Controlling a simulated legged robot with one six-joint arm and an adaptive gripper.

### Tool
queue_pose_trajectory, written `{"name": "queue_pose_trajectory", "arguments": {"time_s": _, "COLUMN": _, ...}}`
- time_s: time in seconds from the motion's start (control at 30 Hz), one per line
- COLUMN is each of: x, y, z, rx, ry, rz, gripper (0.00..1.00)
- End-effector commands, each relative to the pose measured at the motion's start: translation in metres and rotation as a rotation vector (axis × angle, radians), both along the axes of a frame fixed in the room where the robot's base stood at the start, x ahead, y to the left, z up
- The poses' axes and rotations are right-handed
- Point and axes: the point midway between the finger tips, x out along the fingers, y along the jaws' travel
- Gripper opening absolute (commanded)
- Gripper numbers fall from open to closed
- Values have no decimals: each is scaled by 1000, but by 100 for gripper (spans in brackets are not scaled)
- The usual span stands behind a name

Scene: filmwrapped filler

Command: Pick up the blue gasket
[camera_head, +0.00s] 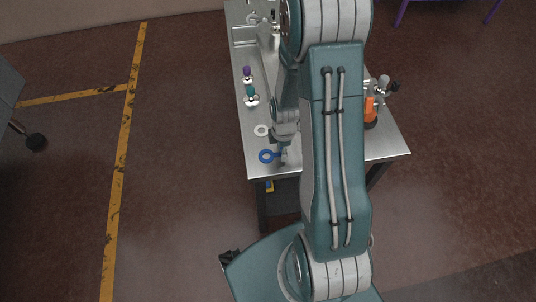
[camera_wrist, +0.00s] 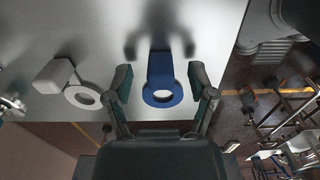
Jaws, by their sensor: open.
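The blue gasket (camera_head: 267,156) lies near the front edge of the metal table in the head view. It is a flat ring with a broad tab. In the wrist view the gasket (camera_wrist: 161,70) shows between the two fingers, its tab pointing up the picture and its ring toward the palm. My gripper (camera_wrist: 162,80) is open, with one finger to each side of the gasket and a gap on both sides. In the head view my gripper (camera_head: 283,154) is partly hidden by my arm, just right of the gasket's ring. I cannot tell whether the fingers touch the table.
A white gasket (camera_head: 261,130) lies behind the blue one; it also shows left in the wrist view (camera_wrist: 62,75). Purple-topped and teal-topped parts (camera_head: 250,92) stand farther back on the table (camera_head: 262,172). An orange item (camera_head: 370,110) stands at the right. The table's front edge is close.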

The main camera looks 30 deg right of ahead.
Motion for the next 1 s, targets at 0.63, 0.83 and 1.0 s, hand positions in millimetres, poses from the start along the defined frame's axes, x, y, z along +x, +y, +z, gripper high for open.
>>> {"name": "queue_pose_trajectory", "arguments": {"time_s": 0.63, "x": 0, "y": -2, "z": 1, "rx": 1, "ry": 1, "rz": -1, "gripper": 0}}
{"name": "queue_pose_trajectory", "arguments": {"time_s": 0.83, "x": 1, "y": -1, "z": 15, "rx": 0, "ry": -2, "rz": -1, "gripper": 0}}
{"name": "queue_pose_trajectory", "arguments": {"time_s": 1.0, "x": -2, "y": -12, "z": 44, "rx": -1, "ry": -5, "rz": -6, "gripper": 0}}
